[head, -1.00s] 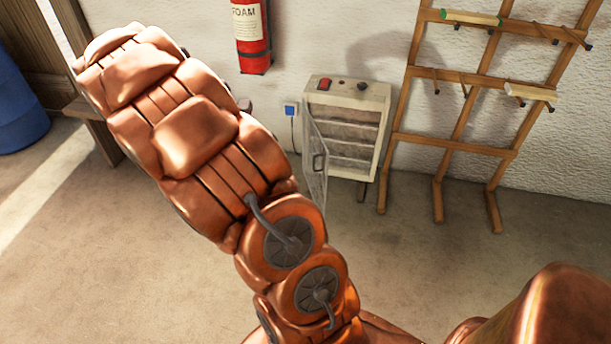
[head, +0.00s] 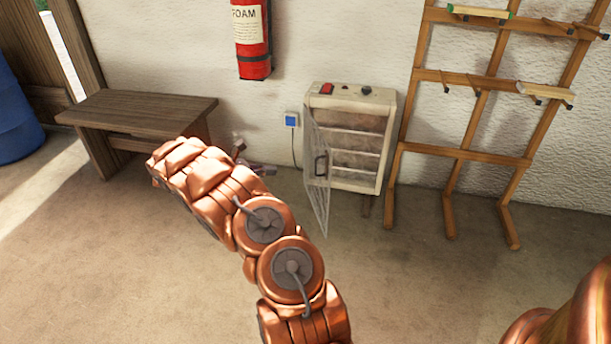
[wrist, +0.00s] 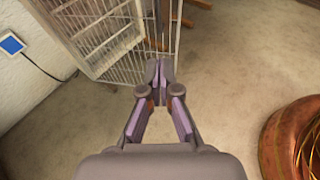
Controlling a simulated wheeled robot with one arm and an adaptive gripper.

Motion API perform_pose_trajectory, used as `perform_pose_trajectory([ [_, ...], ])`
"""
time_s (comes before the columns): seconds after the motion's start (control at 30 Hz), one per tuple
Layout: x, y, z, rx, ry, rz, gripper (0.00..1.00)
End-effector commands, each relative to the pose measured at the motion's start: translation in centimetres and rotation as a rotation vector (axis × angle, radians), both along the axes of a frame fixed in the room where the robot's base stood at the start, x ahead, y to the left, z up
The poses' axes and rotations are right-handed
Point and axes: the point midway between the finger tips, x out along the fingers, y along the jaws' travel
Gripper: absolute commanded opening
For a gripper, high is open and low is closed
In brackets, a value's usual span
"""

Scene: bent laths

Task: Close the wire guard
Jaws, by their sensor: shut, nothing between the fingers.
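The wire guard (head: 316,185) is a pale mesh door with a dark handle. It stands open, swung out from the left side of a cream cabinet (head: 386,150), whose front with pale bars is exposed. In the wrist view the guard (wrist: 133,68) lies just beyond my fingertips. My gripper (wrist: 160,68) is shut and empty, its tips overlapping the guard's lower edge in the picture. I cannot tell whether they touch it. In the head view my gripper (head: 262,170) is small and partly hidden behind my arm, left of the guard.
A wooden bench (head: 140,108) stands against the wall at left, a blue barrel (head: 15,120) beyond it. A fire extinguisher (head: 251,40) and a blue socket (head: 291,119) with a cable are on the wall. A wooden rack (head: 460,152) stands right of the cabinet. The floor in front is clear.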

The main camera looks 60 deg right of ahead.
Motion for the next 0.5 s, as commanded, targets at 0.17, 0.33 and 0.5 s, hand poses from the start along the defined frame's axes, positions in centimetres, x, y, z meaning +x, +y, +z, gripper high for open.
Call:
perform_pose_trajectory([
  [0.17,-0.3,-0.9,-0.8,0.001,0.009,0.005,0.0],
  [0.33,-1.5,-2.8,-1.7,0.0,0.009,0.003,0.0],
  [0.5,-3.0,-5.3,-2.7,0.001,0.009,0.002,0.0],
])
